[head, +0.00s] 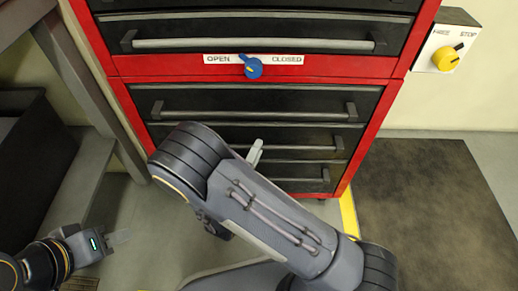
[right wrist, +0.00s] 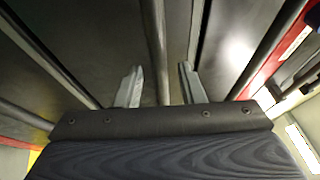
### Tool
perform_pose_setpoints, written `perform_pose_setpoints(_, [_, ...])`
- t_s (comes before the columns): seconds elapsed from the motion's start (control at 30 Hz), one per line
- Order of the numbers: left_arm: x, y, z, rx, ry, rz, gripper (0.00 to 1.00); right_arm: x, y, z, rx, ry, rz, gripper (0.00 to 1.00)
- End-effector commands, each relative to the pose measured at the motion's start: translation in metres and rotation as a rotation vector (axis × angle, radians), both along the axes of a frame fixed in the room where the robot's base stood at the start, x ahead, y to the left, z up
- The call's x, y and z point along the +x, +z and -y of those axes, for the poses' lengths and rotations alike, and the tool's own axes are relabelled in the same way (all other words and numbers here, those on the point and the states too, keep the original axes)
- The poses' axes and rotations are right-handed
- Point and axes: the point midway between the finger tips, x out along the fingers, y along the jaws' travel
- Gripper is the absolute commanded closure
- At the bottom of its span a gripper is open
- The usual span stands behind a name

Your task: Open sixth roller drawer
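A red roller cabinet (head: 396,92) with black drawers fills the upper middle of the head view. Below its red crossbar are three visible drawer fronts with grey bar handles: an upper handle (head: 254,115), a middle handle (head: 292,148) and a lowest handle (head: 300,180). The fronts look shut; my right arm covers part of the lower ones. My right gripper (head: 256,152) is at the middle handle. In the right wrist view my right gripper (right wrist: 160,78) is open, with a handle bar (right wrist: 155,40) between its fingers; contact is unclear. My left gripper (head: 118,238) is low at left, away from the cabinet.
A blue knob (head: 253,68) sits on the crossbar between OPEN and CLOSED labels. A yellow knob (head: 446,58) on a FREE/STOP wall panel points towards STOP. A dark mat (head: 425,210) lies at right. Grey shelving (head: 90,165) stands at left. Floor before the shelving is clear.

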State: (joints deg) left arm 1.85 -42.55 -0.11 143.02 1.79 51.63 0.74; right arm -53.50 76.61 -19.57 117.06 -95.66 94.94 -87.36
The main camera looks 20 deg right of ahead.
Motion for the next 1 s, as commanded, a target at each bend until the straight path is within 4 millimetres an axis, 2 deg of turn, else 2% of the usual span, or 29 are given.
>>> perform_pose_setpoints(0.2, [0.0, -0.006, 0.0, 0.0, 0.0, 0.0, 0.64, 0.014, 0.003, 0.012, 0.002, -0.002, 0.001, 0.64])
perform_pose_setpoints(0.47, [0.0, -0.006, 0.0, 0.0, 0.0, 0.0, 0.64, 0.015, 0.004, 0.013, 0.002, -0.001, 0.0, 0.64])
perform_pose_setpoints(0.73, [0.0, -0.006, 0.0, 0.0, 0.0, 0.0, 0.64, 0.015, 0.004, 0.013, 0.002, -0.001, 0.0, 0.98])
perform_pose_setpoints(1.0, [0.0, -0.006, 0.0, 0.0, 0.0, 0.0, 0.64, 0.015, 0.004, 0.013, 0.002, -0.001, 0.0, 1.0])
